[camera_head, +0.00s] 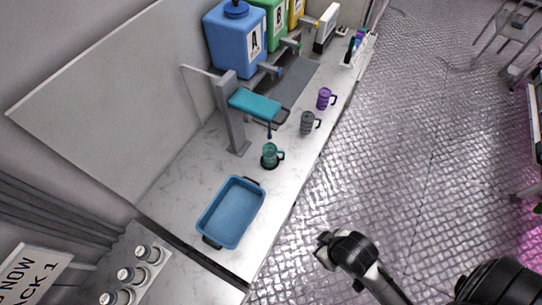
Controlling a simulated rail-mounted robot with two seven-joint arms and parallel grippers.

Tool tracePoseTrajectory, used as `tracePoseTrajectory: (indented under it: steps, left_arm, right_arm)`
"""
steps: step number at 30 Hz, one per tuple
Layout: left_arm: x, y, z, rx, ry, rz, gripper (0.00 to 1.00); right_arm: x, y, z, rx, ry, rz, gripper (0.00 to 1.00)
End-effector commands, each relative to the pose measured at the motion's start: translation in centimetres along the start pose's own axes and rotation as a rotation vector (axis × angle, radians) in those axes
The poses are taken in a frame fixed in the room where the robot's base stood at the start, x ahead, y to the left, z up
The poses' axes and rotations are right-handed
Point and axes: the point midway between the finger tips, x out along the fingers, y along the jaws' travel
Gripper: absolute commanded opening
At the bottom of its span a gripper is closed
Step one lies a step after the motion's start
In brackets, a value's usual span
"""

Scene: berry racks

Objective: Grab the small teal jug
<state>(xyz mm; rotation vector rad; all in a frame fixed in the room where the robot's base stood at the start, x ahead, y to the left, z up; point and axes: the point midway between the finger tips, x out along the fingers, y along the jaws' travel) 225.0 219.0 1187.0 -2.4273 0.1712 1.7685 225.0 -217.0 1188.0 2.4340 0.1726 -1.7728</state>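The small teal jug (270,155) stands upright on a black round base on the white counter, under the teal-topped grey stand. Its handle points right. My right gripper (320,249) is over the floor, off the counter's right side, well below and to the right of the jug in the picture. Its two fingers look apart, with nothing between them. My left gripper is not in view.
A blue tray (208,240) lies nearer on the counter. The grey stand (233,125) rises behind the jug. A grey mug (307,123) and a purple mug (323,98) stand farther along. Blue dispenser A (228,45) is beyond.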

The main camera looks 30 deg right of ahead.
Motion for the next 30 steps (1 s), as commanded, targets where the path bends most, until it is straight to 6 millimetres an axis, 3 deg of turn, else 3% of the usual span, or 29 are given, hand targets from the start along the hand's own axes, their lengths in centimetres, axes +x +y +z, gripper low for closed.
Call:
tracePoseTrajectory:
  steps: [15,30]
  left_arm:
    - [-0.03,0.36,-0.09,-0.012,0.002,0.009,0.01]
    - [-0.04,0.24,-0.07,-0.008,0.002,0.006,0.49]
  right_arm:
    - [0.0,0.0,0.01,0.0,0.0,0.0,0.0]
    - [0.0,0.02,0.0,0.0,0.0,0.0,0.0]
